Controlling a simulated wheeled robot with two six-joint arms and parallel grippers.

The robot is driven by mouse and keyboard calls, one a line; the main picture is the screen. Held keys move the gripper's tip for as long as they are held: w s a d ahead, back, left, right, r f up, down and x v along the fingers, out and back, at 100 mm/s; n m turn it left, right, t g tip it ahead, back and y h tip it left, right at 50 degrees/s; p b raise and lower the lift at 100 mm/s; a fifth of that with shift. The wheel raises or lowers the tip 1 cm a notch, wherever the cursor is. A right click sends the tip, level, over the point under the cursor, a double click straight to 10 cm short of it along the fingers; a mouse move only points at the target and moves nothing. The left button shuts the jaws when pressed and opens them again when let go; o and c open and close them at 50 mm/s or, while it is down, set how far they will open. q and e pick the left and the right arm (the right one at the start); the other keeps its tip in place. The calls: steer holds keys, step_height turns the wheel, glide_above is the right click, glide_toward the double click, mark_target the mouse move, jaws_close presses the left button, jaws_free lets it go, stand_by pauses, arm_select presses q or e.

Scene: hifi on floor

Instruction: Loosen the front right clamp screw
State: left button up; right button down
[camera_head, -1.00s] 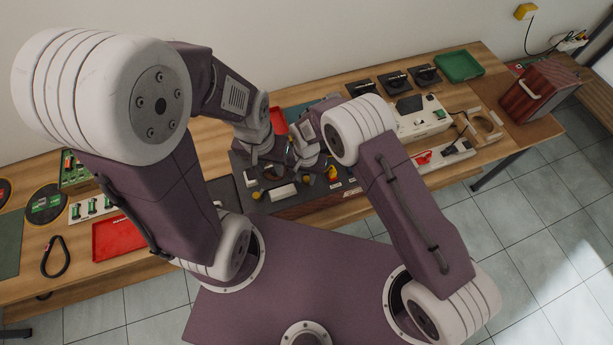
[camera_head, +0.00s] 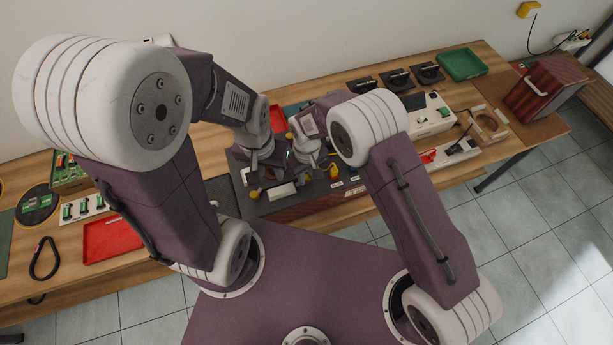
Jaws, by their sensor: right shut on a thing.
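A dark fixture plate (camera_head: 285,208) lies at the front middle of the bench, with a pale block (camera_head: 278,191) and small yellow-marked clamp parts on it. The front right clamp screw shows as a yellow knob (camera_head: 334,171) on the plate's right side. My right gripper (camera_head: 318,168) is low over that side, right beside the yellow knob, and shut on it; its fingertips are small and partly hidden. My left gripper (camera_head: 253,170) points down above the left part of the plate, near the pale block. Its jaws are too small to read.
A red tray (camera_head: 112,240) and a black loop (camera_head: 45,259) lie on the left of the bench. A white device (camera_head: 430,118), a green tray (camera_head: 462,65) and a dark red box (camera_head: 541,93) stand on the right. My arms hide the bench middle.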

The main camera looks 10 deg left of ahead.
steer(key=n+b, duration=0.1)
steer(key=n, duration=0.5)
steer(key=shift+n, duration=0.3)
steer(key=n+b, duration=0.1)
steer(key=n, duration=0.4)
steer(key=shift+n, duration=0.4)
steer(key=c, duration=1.2)
jaws_free()
steer(key=shift+r+b, duration=0.35)
step_height(320, 180, up, 8)
steer(key=b, duration=0.1)
steer(key=shift+r+b, duration=0.2)
steer(key=shift+b, duration=0.1)
